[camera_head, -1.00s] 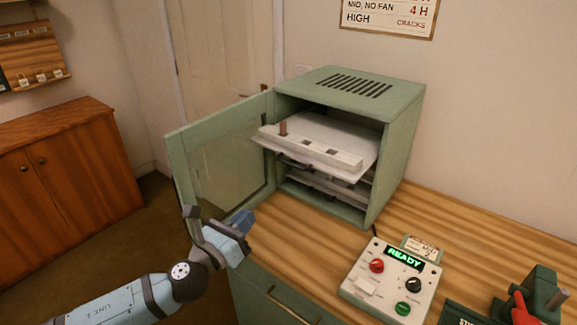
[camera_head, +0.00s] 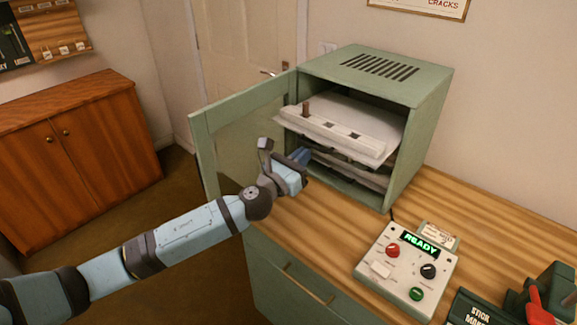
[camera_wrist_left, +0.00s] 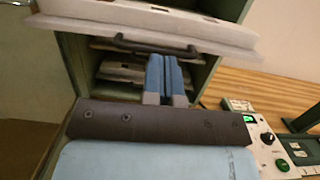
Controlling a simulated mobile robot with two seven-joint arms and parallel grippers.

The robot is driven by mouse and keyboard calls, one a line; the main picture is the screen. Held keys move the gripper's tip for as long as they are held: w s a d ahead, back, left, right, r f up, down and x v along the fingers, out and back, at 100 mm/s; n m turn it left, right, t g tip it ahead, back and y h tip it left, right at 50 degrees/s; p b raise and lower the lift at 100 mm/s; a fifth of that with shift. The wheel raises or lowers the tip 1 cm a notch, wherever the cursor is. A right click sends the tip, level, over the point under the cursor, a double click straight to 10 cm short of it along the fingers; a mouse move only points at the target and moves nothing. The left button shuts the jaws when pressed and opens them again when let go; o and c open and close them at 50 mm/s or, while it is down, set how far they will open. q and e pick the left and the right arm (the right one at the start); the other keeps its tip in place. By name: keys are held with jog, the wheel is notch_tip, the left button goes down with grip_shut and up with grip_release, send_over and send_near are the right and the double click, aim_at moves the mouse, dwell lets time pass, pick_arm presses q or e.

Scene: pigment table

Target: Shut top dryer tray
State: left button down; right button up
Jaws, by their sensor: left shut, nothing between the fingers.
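The green dryer (camera_head: 375,68) stands on the bench with its glazed door (camera_head: 240,135) swung open to the left. Its white top tray (camera_head: 338,132) sticks out of the front opening, with a brown peg near its left end. Lower trays (camera_head: 350,172) sit further in below it. In the left wrist view the top tray (camera_wrist_left: 150,25) crosses the upper part, with a dark handle (camera_wrist_left: 155,46) under its edge. My left gripper (camera_head: 306,155) is shut and empty, just in front of the opening and below the top tray's front edge. Its blue fingers (camera_wrist_left: 166,75) are together, close to the handle; contact is unclear.
A control box (camera_head: 407,268) reading READY stands on the bench right of the dryer. A dark green device with a red part (camera_head: 540,300) is at the lower right. The open door stands beside my left arm. A wooden cabinet (camera_head: 75,160) is at the left.

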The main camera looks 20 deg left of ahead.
pick_arm(q)
jog(key=shift+w+d+r, duration=0.1)
jog(key=shift+w+d, duration=0.15)
jog(key=shift+w, duration=0.45)
jog(key=b, duration=0.4)
send_near(343, 123)
jog(key=x, duration=0.5)
jog(key=f+x, duration=0.1)
jog(key=x, duration=0.2)
jog(key=shift+w+d+r, duration=0.15)
jog(key=shift+w, duration=0.25)
jog(key=shift+w+d, duration=0.15)
jog(key=shift+w, duration=0.4)
jog(key=shift+r, duration=0.35)
